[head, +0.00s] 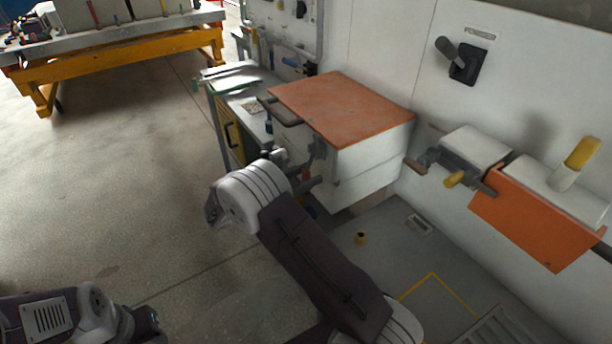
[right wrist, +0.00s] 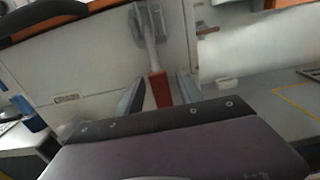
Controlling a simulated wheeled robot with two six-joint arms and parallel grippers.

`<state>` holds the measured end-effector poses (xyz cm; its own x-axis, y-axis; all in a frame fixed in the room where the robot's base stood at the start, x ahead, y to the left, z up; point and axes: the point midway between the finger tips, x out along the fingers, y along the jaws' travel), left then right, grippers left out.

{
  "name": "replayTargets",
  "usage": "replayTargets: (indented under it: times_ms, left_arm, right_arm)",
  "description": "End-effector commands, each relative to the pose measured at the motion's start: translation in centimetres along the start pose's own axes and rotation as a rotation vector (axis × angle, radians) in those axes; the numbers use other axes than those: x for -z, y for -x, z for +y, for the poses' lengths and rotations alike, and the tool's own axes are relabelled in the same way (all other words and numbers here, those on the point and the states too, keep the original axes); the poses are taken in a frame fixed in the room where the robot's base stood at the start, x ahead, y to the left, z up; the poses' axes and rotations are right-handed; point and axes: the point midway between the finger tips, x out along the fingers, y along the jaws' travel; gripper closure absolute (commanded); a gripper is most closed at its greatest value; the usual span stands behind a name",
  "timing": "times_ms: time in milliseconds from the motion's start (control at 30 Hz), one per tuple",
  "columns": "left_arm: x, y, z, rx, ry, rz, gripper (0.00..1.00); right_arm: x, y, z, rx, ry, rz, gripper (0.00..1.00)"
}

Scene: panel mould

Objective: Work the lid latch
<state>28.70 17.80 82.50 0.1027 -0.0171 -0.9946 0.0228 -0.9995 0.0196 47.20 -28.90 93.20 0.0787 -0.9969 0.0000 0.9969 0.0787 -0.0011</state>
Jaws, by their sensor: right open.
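The box (head: 365,155) is white with an orange lid (head: 340,105), which lies shut on top. The lid has a dark bar handle (head: 283,112) at its edge. A grey metal latch (head: 318,150) sits on the box's side, and its lever has a red grip (right wrist: 160,90) hanging down in the right wrist view. My right gripper (head: 298,172) is open at the latch. In the right wrist view its two fingers (right wrist: 159,92) stand on either side of the red grip, with gaps visible. My left arm shows at lower left; its fingers are not visible.
A workbench (head: 235,95) stands behind the box. On the wall are a black lever switch (head: 467,62) and a second fixture with an orange flap (head: 530,225) and yellow handles. The floor at left is clear.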

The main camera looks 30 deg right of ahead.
Motion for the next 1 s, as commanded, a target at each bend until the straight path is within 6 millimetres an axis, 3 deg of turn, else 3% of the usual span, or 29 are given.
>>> replayTargets:
  times_ms: [100,267,300,1000]
  left_arm:
    - [0.00,0.00,0.00,0.000,0.000,0.000,0.64]
    - [0.00,0.00,0.00,0.000,0.000,0.000,0.64]
    - [0.00,0.00,0.00,0.000,0.000,0.000,0.64]
    - [0.00,-0.01,0.00,0.000,0.000,0.000,0.64]
  right_arm:
    - [-0.01,0.02,0.00,0.000,0.000,0.000,0.56]
    - [0.00,0.05,0.00,0.000,0.000,0.000,0.98]
    - [0.00,0.05,0.00,0.000,0.000,0.000,1.00]
    - [0.06,0.07,-0.02,0.001,0.000,0.001,1.00]
